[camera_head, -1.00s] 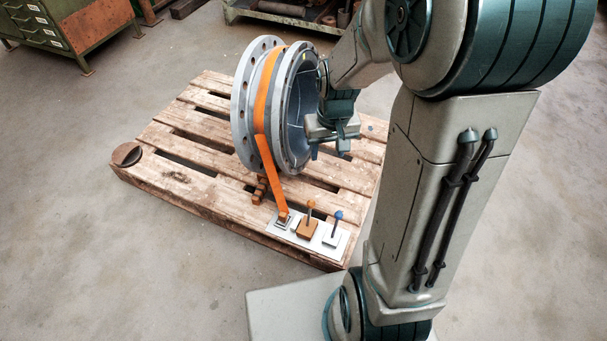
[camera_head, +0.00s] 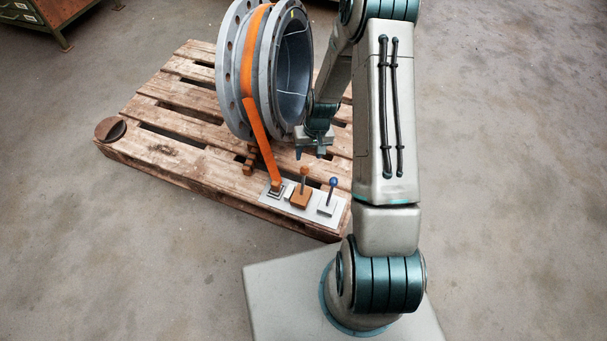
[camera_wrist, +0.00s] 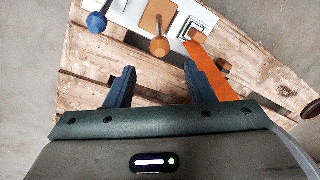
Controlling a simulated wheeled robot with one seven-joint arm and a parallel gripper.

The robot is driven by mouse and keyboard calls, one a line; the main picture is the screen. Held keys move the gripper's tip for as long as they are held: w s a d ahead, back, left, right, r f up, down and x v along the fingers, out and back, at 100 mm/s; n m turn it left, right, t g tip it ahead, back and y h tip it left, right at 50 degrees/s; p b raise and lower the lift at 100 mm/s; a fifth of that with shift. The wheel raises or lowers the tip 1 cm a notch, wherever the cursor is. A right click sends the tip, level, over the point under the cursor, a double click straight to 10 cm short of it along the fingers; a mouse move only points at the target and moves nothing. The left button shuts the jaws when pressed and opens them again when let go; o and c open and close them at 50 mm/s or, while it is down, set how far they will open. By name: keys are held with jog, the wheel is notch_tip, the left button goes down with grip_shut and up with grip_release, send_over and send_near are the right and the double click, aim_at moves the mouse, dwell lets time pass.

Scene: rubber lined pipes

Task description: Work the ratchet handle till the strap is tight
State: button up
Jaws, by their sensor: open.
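The orange strap (camera_head: 262,142) wraps around the grey flanged pipe (camera_head: 232,70) and runs down to a small metal fitting (camera_head: 275,189) on a pale plate (camera_head: 270,199). In the wrist view the strap (camera_wrist: 216,72) ends at this fitting, near a small orange-brown knob (camera_wrist: 197,36). Beside it stand a lever with an orange-brown knob (camera_wrist: 160,46) on an orange-brown block, and a lever with a blue knob (camera_head: 333,182). I cannot tell for sure which is the ratchet handle. My gripper (camera_head: 310,153) is open and empty, above the pallet, apart from the levers.
The plate lies at the front edge of a worn wooden pallet (camera_head: 165,150) with gaps between its boards. A round brown disc (camera_head: 110,129) sits at the pallet's left corner. The pipe stands close beside my gripper.

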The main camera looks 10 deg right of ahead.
aim_at(305, 170)
jog(key=f+b, duration=0.1)
jog(key=f, duration=0.3)
jog(key=a+f+b, duration=0.1)
jog(key=f, duration=0.3)
jog(key=f+b, duration=0.1)
jog(key=f, duration=0.2)
jog(key=shift+w+a+f, duration=0.1)
jog(key=shift+a+f, duration=0.25)
jog(key=shift+f, duration=0.05)
grip_shut()
